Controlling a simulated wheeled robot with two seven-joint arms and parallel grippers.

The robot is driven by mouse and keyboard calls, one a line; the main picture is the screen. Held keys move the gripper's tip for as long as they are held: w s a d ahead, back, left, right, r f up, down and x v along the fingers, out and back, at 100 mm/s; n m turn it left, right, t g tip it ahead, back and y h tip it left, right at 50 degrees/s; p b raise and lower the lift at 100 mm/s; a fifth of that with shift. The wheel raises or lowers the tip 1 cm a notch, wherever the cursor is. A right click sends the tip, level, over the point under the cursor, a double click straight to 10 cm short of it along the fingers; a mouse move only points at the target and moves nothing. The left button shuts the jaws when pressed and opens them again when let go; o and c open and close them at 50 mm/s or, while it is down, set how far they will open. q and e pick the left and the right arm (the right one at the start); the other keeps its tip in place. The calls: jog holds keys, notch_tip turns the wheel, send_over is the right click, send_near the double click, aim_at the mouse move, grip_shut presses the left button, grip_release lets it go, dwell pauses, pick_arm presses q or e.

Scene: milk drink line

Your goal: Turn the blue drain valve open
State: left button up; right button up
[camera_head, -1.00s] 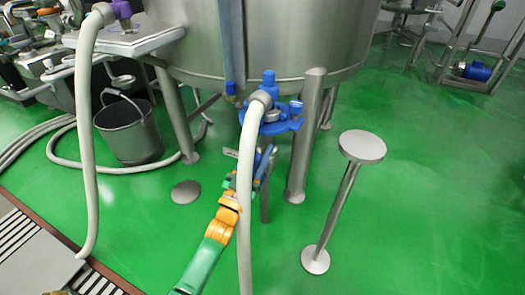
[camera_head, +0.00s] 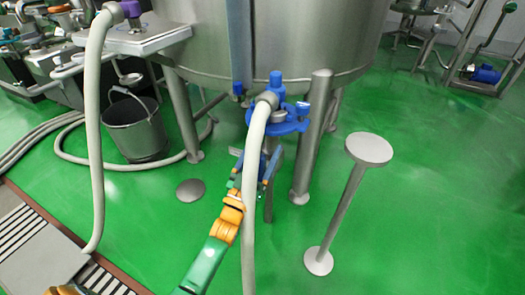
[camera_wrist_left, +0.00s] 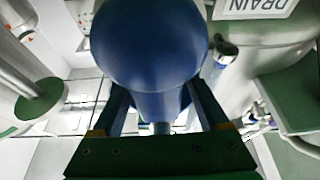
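The blue drain valve (camera_head: 284,124) sits under the steel tank, with a pale hose running down from its front. My left gripper (camera_head: 258,165) is just below the valve, partly behind the hose. In the left wrist view a large round blue knob (camera_wrist_left: 150,45) and its stem lie between the fingers of my left gripper (camera_wrist_left: 160,105). The fingers are apart, one on each side; the knob hides their tips, and I cannot tell whether they touch it. A label reading DRAIN (camera_wrist_left: 255,8) shows upside down at the top.
The pale hose (camera_head: 249,215) hangs in front of my left gripper. The steel tank (camera_head: 300,40) stands on legs behind it. A round-topped steel stand (camera_head: 369,149) is to the right. A grey bucket (camera_head: 134,130) and coiled hoses are to the left.

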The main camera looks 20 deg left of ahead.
aim_at(256, 166)
pick_arm(q)
jog(key=shift+s+f, duration=0.15)
jog(key=shift+s, duration=0.15)
jog(key=p+v, duration=0.1)
jog(key=v, duration=0.5)
jog(key=shift+s+f, duration=0.1)
jog(key=shift+s, duration=0.05)
pick_arm(e)
jog(key=x, duration=0.3)
jog(key=shift+s+d, duration=0.1)
